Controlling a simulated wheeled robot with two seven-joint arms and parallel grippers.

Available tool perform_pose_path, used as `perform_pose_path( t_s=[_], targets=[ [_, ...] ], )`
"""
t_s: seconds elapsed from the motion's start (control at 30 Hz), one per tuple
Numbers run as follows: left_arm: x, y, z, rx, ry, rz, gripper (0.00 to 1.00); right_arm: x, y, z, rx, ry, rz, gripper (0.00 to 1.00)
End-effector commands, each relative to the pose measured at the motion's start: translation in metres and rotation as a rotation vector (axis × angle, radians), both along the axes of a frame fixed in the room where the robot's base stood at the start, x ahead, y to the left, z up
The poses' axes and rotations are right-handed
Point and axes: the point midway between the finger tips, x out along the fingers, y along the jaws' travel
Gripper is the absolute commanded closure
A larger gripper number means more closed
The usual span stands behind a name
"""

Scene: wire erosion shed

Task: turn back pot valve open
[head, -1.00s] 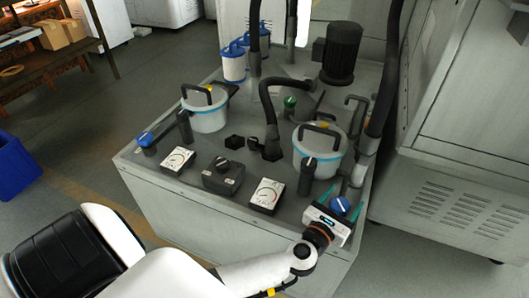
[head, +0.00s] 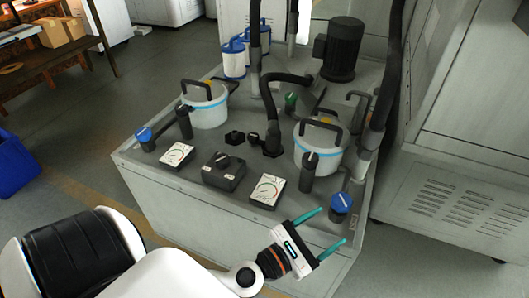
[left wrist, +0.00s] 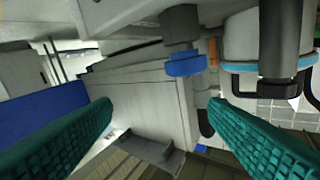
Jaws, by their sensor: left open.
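Two pots with black handles and blue bands stand on the grey machine top, one at the left (head: 205,112) and one at the right (head: 316,163). A blue-topped valve (head: 341,203) stands at the right front corner and another (head: 144,134) at the left edge. I cannot tell which is the back pot's. My left gripper (head: 322,231) is open and empty, its teal fingers pointing toward the right valve but apart from it. In the left wrist view a blue knob (left wrist: 186,65) is beyond and above the gap between my fingers (left wrist: 160,104). My right gripper is out of sight.
Two dial gauges (head: 177,154) (head: 267,191) and a dark knob box (head: 223,171) line the front of the top. Black hoses, a motor (head: 342,50) and a green knob (head: 290,101) stand behind. A blue bin (head: 15,165) is on the floor at left.

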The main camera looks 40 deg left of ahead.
Motion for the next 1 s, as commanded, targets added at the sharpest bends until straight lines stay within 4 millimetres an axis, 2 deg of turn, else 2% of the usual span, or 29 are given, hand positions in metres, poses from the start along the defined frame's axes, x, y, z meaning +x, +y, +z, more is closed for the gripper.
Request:
perform_pose_path(
  t_s=[0.1,0.27,0.53,0.77,1.0],
  targets=[
    [-0.008,-0.020,0.011,0.166,-0.088,-0.090,0.31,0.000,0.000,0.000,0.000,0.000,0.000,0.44],
    [-0.020,-0.045,0.020,0.417,-0.209,-0.206,0.31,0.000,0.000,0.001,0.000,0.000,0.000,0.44],
    [-0.040,-0.072,0.014,0.863,-0.390,-0.376,0.31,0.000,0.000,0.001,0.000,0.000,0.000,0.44],
    [-0.055,-0.077,-0.009,1.259,-0.501,-0.525,0.31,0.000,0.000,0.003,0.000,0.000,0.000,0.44],
    [-0.067,-0.061,-0.045,1.669,-0.555,-0.716,0.31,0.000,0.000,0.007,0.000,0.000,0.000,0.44]
  ],
)
